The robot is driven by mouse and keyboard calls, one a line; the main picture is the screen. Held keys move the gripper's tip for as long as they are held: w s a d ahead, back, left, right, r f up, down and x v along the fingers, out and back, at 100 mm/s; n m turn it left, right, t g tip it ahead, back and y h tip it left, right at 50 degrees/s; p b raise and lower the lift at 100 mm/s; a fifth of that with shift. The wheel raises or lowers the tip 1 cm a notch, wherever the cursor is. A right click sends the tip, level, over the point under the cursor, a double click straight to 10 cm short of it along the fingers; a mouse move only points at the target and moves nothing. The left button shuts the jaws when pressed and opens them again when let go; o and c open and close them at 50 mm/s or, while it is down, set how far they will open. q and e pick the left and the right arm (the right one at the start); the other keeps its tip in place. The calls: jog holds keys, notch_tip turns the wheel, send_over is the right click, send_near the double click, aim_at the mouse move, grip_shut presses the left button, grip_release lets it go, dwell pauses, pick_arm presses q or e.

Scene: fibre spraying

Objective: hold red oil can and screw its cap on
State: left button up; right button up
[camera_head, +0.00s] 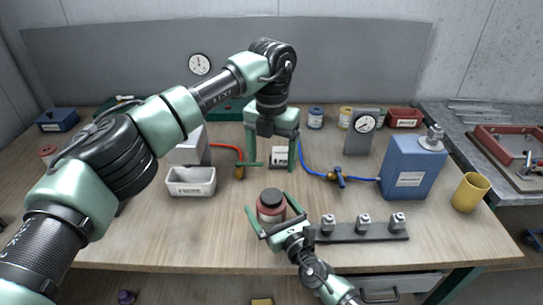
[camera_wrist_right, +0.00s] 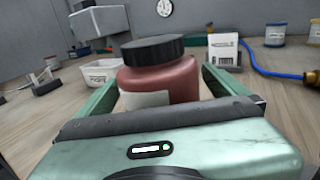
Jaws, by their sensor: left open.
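The red oil can (camera_head: 270,209) stands upright on the workbench, front centre, with a black cap (camera_head: 271,196) sitting on its top. In the right wrist view the can's red body (camera_wrist_right: 172,82) has a pale label, and the cap (camera_wrist_right: 152,50) covers its top. I cannot tell how tightly the cap sits. My right gripper (camera_head: 268,201) has one finger on each side of the can's body; whether they press on it is unclear. My left gripper (camera_head: 269,166) is open and empty, fingers pointing down, behind and above the can.
A white bin (camera_head: 191,188) stands to the left, and a rack (camera_head: 361,233) with several metal fittings lies to the right. A blue can (camera_head: 412,168) and a yellow cup (camera_head: 469,192) are farther right. Red and blue hoses lie behind. The front left bench is clear.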

aim_at(279, 219)
jog(key=shift+v, duration=3.9)
jog(key=shift+f, duration=0.1)
